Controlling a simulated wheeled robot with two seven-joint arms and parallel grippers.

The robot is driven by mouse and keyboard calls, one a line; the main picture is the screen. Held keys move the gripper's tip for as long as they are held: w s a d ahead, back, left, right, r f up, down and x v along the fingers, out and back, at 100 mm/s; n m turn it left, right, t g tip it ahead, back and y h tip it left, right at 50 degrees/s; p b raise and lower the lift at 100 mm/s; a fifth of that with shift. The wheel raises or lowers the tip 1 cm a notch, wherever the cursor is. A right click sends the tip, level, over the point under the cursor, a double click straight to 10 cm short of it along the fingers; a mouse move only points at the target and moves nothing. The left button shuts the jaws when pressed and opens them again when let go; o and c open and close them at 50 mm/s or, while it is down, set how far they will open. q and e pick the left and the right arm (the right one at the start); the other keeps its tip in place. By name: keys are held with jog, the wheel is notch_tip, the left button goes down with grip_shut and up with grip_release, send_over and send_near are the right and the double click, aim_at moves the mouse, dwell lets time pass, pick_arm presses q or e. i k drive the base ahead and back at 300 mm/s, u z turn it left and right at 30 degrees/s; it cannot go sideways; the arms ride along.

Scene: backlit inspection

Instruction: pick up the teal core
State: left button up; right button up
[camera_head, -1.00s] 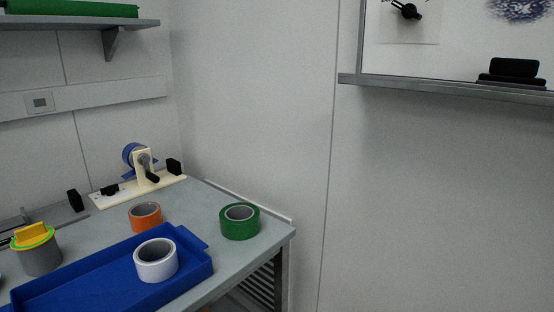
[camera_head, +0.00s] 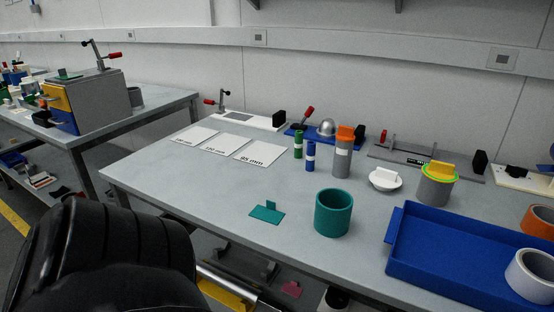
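The teal core (camera_head: 333,213) is a short, wide, hollow cylinder standing upright on the grey table (camera_head: 230,190), near its front edge. A flat teal piece with a small upright tab (camera_head: 267,211) lies just left of it, apart from it. A black, rounded part, which looks like my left arm, fills the lower left of the view. Neither of my grippers shows, and nothing touches the core.
A blue tray (camera_head: 395,262) stands right of the core, with a white tape roll (camera_head: 531,275) in it. Behind the core are a grey cylinder with an orange top (camera_head: 343,155) and a white lidded dish (camera_head: 385,179). White cards (camera_head: 228,146) lie at the back left.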

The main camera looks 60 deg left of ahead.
aim_at(334, 206)
jog(key=u, duration=1.4)
jog(key=k, duration=1.15)
jog(key=u, duration=0.8)
jog(key=i, duration=1.25)
jog(key=z, duration=0.15)
